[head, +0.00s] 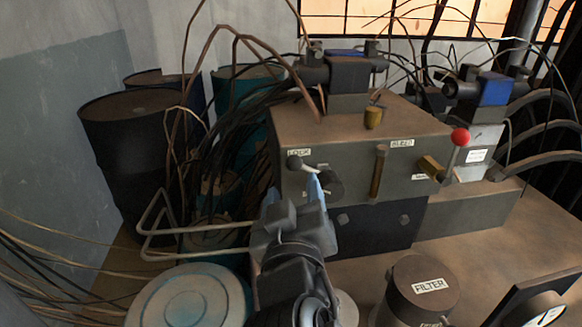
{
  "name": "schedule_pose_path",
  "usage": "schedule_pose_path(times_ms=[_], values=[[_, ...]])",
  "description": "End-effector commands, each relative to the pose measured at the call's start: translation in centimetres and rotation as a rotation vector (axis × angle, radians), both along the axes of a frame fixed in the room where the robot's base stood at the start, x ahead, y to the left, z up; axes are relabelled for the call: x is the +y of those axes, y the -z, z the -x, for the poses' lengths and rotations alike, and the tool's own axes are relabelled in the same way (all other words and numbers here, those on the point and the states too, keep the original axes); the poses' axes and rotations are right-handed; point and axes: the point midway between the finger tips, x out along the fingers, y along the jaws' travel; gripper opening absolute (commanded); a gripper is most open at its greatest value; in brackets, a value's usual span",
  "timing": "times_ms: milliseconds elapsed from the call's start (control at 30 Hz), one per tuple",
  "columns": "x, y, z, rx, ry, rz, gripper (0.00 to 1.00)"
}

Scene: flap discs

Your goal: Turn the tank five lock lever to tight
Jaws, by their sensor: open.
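A lever with a dark ball knob (294,162) and a short pale shaft (309,168) sits under a label reading LOCK (299,153) on the front of a grey metal block (345,152). A dark round hub (332,184) shows at its lower right. No tank number is legible, and other small lettering near the hub is partly hidden. My gripper (292,188) has blue fingertips and is open, in front of the block's left part. Its fingertips appear just below the lever in the picture; I cannot tell whether they touch it.
A brass handle (379,172) stands left of the BLEED label (402,143). A red-knobbed lever (460,138) is farther right. A FILTER canister (421,287) and a gauge (545,312) stand in front. Barrels (135,140), hoses, a bent pipe rail (152,225) and a blue-lidded drum (188,298) crowd the left.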

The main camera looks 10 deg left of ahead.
Motion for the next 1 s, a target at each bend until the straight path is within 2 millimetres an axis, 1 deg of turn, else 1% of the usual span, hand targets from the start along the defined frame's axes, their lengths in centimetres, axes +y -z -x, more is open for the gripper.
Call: schedule_pose_path(times_ms=[33, 200, 400, 567, 800, 1000], values=[[0.0, -0.2, -0.8, 0.000, 0.002, 0.000, 0.59], [0.2, -0.2, -3.5, 0.001, 0.002, -0.001, 0.59], [0.5, -0.2, -5.8, 0.000, 0.001, -0.001, 0.59], [0.5, 0.0, -6.4, 0.001, 0.000, -0.001, 0.59], [0.5, 0.0, -6.5, 0.000, 0.000, -0.001, 0.58], [0.5, 0.0, -6.5, 0.000, 0.000, -0.001, 0.39]])
